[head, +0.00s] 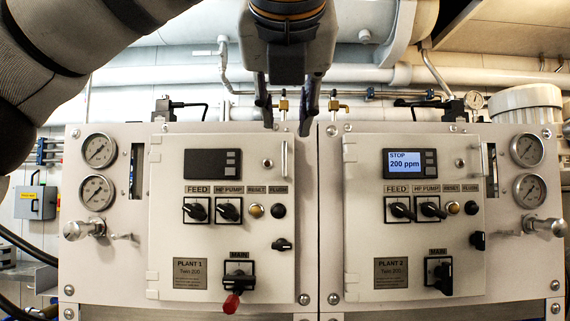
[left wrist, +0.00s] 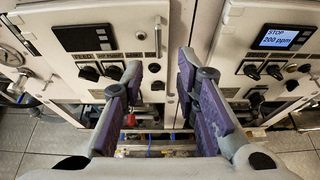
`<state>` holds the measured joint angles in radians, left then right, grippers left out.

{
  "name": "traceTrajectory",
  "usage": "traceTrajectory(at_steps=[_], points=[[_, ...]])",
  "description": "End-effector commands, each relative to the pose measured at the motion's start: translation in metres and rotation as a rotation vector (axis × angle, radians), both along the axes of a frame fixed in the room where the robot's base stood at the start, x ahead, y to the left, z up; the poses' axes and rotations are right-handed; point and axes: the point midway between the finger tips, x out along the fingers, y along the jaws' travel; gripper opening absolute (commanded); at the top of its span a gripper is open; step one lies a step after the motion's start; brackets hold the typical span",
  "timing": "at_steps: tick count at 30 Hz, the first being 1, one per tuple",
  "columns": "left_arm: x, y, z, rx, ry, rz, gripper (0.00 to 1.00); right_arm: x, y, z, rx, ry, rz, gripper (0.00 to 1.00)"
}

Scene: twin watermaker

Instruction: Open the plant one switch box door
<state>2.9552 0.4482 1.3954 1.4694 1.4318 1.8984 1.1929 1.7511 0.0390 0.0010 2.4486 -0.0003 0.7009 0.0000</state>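The plant one switch box door (head: 225,225) is the pale panel on the left cabinet, marked PLANT 1, and looks shut. Its hinges are on its left edge. A thin vertical handle (head: 284,161) is at its upper right edge, and a black latch knob (head: 282,244) lower down. The door also shows in the left wrist view (left wrist: 108,68). My left gripper (head: 286,128) hangs from the top of the head view, in front of the cabinets near the handle. Its fingers are apart with nothing between them; they also show in the left wrist view (left wrist: 160,70). My right gripper is out of view.
The plant two door (head: 410,270) is on the right cabinet, its display lit. Pipes and valves run above the cabinets.

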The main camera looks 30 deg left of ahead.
Motion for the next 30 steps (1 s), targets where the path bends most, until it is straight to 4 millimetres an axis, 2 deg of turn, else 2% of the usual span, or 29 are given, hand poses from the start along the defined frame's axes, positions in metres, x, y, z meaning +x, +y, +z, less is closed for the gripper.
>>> traceTrajectory(at_steps=[2, 5, 12, 18, 22, 29, 30], points=[[-0.004, 0.000, 0.003, -0.010, -0.008, 0.000, 0.28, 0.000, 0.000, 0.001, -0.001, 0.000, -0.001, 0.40], [0.003, 0.005, 0.000, -0.012, -0.009, 0.001, 0.28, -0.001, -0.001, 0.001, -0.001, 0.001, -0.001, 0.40], [0.051, 0.035, -0.024, -0.010, -0.006, 0.002, 0.28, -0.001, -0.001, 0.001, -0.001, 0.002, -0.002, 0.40], [0.081, 0.053, -0.039, -0.011, -0.008, 0.000, 0.28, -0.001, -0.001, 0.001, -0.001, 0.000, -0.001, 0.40], [0.089, 0.057, -0.043, -0.009, -0.009, -0.001, 0.28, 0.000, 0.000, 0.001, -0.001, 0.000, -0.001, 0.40], [0.091, 0.058, -0.043, -0.008, -0.009, -0.002, 0.28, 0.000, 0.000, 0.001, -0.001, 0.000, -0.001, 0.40], [0.091, 0.058, -0.043, -0.008, -0.009, -0.002, 0.24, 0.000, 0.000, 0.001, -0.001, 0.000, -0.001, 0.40]])
